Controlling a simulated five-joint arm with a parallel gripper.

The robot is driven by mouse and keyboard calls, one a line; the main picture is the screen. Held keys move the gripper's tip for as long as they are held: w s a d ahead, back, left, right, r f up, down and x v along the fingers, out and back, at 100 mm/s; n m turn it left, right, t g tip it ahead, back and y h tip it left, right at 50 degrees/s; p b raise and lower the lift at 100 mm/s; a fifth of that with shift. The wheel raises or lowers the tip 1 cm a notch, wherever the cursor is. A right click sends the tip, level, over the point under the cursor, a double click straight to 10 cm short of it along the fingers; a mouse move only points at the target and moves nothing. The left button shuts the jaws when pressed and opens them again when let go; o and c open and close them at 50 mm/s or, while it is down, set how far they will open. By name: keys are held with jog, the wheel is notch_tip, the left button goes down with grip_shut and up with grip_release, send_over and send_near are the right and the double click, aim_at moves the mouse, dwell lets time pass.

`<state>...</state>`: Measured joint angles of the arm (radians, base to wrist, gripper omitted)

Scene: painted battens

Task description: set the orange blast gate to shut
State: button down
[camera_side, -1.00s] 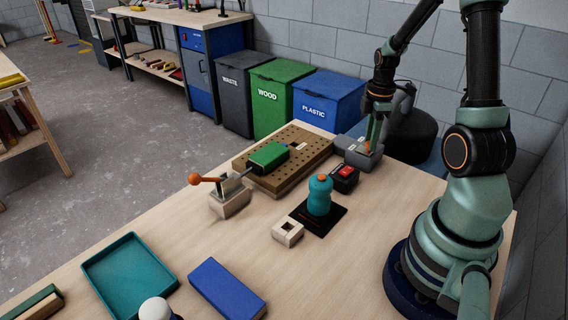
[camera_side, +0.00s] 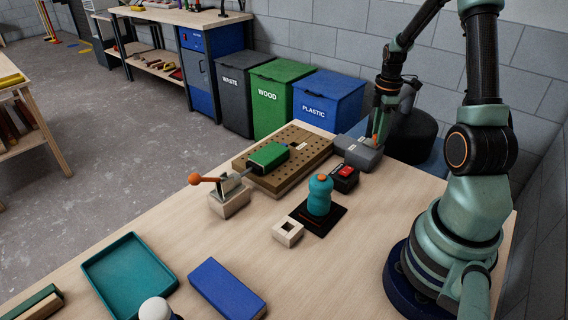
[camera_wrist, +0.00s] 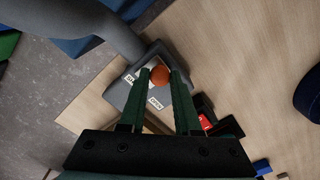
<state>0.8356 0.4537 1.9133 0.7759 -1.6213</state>
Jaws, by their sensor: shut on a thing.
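The blast gate is a grey block (camera_side: 358,154) at the far right edge of the bench, with an orange knob (camera_wrist: 160,75) on its handle. In the wrist view the grey body (camera_wrist: 133,95) carries two white labels; one reads OPEN (camera_wrist: 155,103), the other (camera_wrist: 130,78) is partly hidden by a finger. My gripper (camera_wrist: 159,76) is shut on the orange knob, with a green finger on each side. In the side view my gripper (camera_side: 377,130) stands over the right end of the block. I cannot tell which label the handle points to.
A black box with a red switch (camera_side: 345,174) sits close in front of the gate.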

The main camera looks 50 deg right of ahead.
jog(key=shift+d, duration=0.5)
jog(key=c, duration=0.6)
grip_release()
jog(key=shift+a, duration=0.1)
jog(key=shift+r, duration=0.15)
notch_tip(320, 180, up, 12)
